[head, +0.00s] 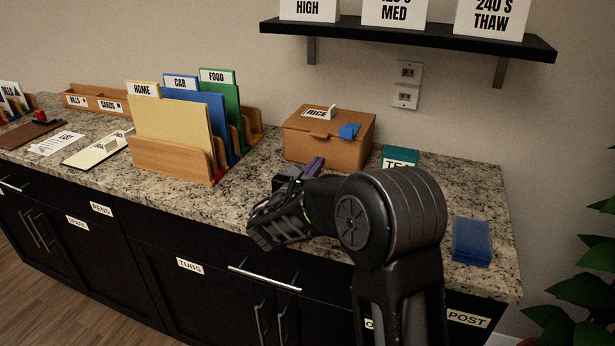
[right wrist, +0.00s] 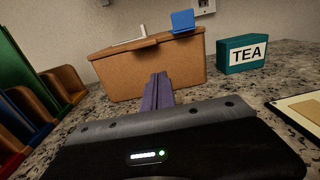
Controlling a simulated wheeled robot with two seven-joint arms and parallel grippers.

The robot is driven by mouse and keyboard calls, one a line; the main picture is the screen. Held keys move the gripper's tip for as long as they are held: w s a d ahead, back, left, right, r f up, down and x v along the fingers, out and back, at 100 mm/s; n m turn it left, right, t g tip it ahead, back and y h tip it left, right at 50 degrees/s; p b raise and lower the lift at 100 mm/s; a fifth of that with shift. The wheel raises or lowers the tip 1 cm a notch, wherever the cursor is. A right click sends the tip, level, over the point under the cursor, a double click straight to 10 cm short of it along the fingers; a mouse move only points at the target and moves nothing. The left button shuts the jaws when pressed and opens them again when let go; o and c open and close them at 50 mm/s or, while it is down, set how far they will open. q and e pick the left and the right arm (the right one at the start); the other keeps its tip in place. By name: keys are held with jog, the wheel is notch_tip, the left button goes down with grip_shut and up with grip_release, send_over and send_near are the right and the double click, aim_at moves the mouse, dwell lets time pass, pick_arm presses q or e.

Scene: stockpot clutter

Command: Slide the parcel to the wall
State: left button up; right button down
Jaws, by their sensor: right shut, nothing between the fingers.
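The parcel appears to be the brown lidded box (head: 330,136), near the back of the granite counter by the wall. A RICE card and a small blue piece sit on its lid. In the right wrist view the box's front face (right wrist: 150,74) fills the upper middle. My right gripper (head: 314,167) is shut and empty, its purple fingers pointing at the lower front of the box. The fingertips (right wrist: 158,80) overlap the box face in the wrist view; I cannot tell whether they touch. The gap behind the box is hidden. My left gripper is not in view.
A teal TEA box (head: 400,156) stands right of the brown box; it also shows in the wrist view (right wrist: 242,54). A wooden file rack (head: 172,158) with folders stands left. A dark blue stack (head: 471,241) lies at right. A shelf (head: 410,36) hangs above.

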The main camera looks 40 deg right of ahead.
aim_at(327, 151)
jog(key=shift+x, duration=2.25)
jog(key=shift+x, duration=1.65)
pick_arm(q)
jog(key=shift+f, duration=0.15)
pick_arm(e)
jog(key=shift+s, duration=0.1)
